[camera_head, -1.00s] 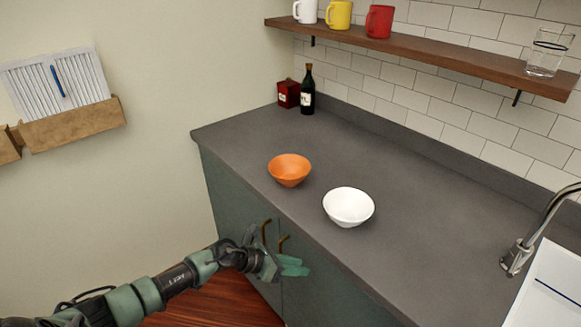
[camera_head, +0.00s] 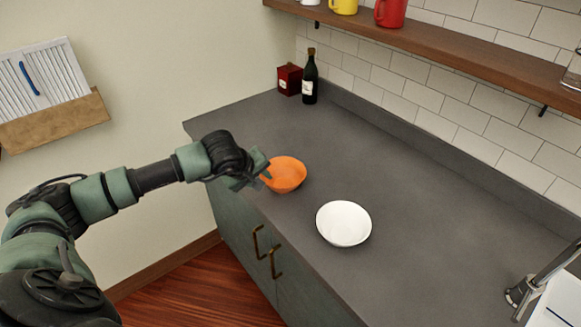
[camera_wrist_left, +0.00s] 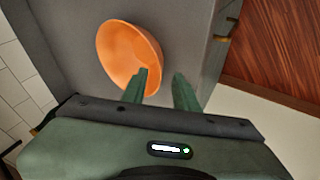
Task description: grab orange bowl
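The orange bowl (camera_head: 287,175) stands upright on the grey counter near its front edge. My left gripper (camera_head: 254,172) is at the bowl's left side in the head view, its fingers partly hard to make out there. In the left wrist view the two green fingers (camera_wrist_left: 163,84) are spread apart. One finger overlaps the rim of the orange bowl (camera_wrist_left: 126,52) and the other is outside it, with a gap between them. I cannot tell whether either finger touches the bowl. My right gripper is not in view.
A white bowl (camera_head: 344,223) stands right of the orange one on the counter (camera_head: 420,220). A dark bottle (camera_head: 309,78) and a red box (camera_head: 289,79) stand at the back. A wooden shelf (camera_head: 470,53) with mugs hangs above. A faucet (camera_head: 535,280) is at right.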

